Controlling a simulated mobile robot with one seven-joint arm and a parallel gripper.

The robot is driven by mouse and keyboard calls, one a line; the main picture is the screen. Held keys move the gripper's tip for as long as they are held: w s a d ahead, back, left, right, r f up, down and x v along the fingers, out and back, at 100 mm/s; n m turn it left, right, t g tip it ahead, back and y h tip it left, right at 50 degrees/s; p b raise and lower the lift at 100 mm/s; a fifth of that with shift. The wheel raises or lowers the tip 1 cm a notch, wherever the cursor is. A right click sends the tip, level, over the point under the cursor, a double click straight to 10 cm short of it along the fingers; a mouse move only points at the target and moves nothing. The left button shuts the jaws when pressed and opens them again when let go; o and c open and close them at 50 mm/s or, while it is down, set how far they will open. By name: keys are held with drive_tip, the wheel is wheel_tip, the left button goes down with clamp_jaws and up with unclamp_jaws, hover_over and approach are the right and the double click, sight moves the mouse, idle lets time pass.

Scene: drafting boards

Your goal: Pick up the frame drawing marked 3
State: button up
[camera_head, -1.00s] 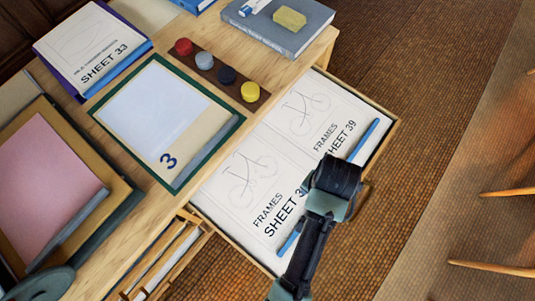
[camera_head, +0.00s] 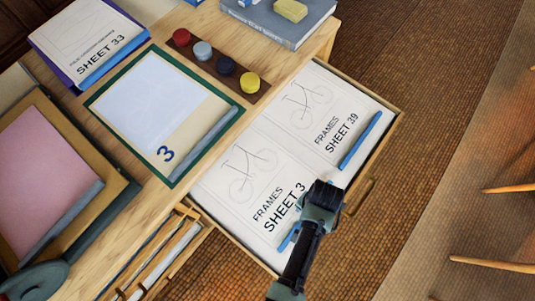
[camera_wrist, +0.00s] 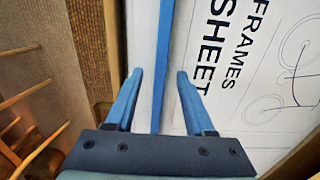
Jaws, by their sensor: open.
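A white drawing marked FRAMES SHEET 3 (camera_head: 232,193), with a bicycle sketch, lies flat in the open drawer. My gripper may hide a further digit. A blue strip (camera_head: 287,238) runs along its near edge. Beside it lies a similar drawing marked FRAMES SHEET 39 (camera_head: 318,108) with its own blue strip (camera_head: 360,141). My gripper (camera_wrist: 160,72) is open and empty over the near edge of the SHEET 3 drawing. In the wrist view a blue strip (camera_wrist: 158,100) passes between its fingers; contact cannot be told. The head view mostly hides the fingers.
A green-edged board marked 3 (camera_head: 186,147) lies on the wooden desk. A rack with coloured knobs (camera_head: 251,83), a grey book (camera_head: 272,27), SHEET 33 (camera_head: 95,45) and a pink board (camera_head: 40,175) are also there. The drawer rim (camera_head: 385,125) borders the drawings.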

drive_tip(key=shift+f, duration=0.4)
drive_tip(key=shift+c, duration=0.3)
clamp_jaws()
drive_tip(key=shift+r, duration=0.1)
